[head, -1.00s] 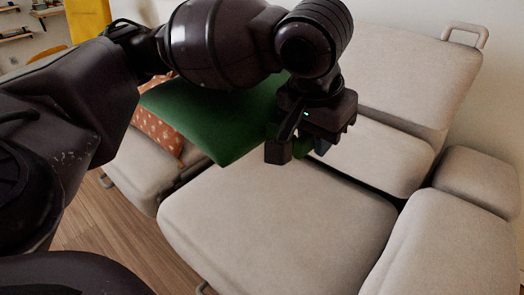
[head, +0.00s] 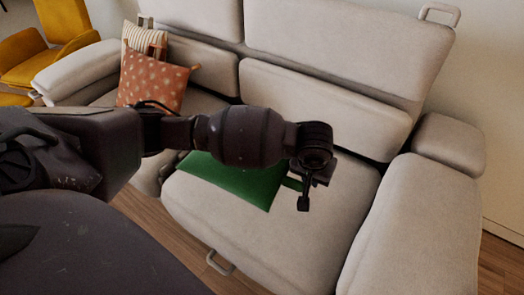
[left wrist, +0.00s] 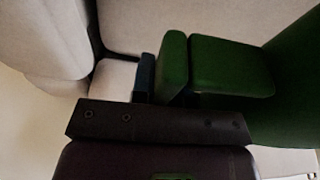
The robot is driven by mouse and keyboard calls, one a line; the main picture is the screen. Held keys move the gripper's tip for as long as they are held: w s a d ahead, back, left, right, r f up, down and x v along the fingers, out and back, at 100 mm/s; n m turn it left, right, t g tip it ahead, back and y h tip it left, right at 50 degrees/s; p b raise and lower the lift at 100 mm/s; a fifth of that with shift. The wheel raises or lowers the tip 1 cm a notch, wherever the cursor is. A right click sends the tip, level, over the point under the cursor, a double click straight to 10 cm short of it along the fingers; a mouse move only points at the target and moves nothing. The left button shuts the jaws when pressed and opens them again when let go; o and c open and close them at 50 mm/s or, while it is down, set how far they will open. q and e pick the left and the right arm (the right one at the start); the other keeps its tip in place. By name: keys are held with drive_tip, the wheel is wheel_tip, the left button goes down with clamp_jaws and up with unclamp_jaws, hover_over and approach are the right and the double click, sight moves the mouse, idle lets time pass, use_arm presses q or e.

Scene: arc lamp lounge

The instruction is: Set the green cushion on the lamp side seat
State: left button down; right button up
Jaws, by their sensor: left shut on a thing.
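The green cushion (head: 240,183) is low over the front left part of the right sofa seat (head: 325,225), partly behind my left arm. I cannot tell whether it touches the seat. My left gripper (head: 304,190) is shut on the cushion's right end. In the left wrist view my left gripper (left wrist: 160,80) is around a green part of the cushion, and the green cushion (left wrist: 290,95) fills the right side. My right gripper is not in view. No lamp is in view.
An orange dotted cushion (head: 150,82) and a striped cushion (head: 145,38) lean on the sofa's left seat. The right armrest (head: 420,225) borders the seat. A yellow chair (head: 50,50) stands at the back left. The seat's right part is clear.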

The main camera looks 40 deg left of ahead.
use_arm(q)
drive_tip(key=w+a+f, duration=0.2)
drive_tip(key=w+f, duration=0.1)
drive_tip(key=f, duration=0.3)
drive_tip(key=m+b, duration=0.1)
drive_tip(key=b, duration=0.4)
hover_over(300, 217)
drive_tip(key=s, duration=0.1)
wheel_tip(300, 217, down, 15)
drive_tip(key=shift+s+f, duration=0.1)
drive_tip(key=shift+f, duration=0.15)
wheel_tip(300, 217, down, 5)
drive_tip(key=shift+b, duration=1.2)
drive_tip(key=shift+r, duration=0.2)
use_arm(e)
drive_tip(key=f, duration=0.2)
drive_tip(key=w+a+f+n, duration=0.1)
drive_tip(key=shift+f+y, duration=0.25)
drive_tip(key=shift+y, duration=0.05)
use_arm(q)
drive_tip(key=shift+f, duration=0.15)
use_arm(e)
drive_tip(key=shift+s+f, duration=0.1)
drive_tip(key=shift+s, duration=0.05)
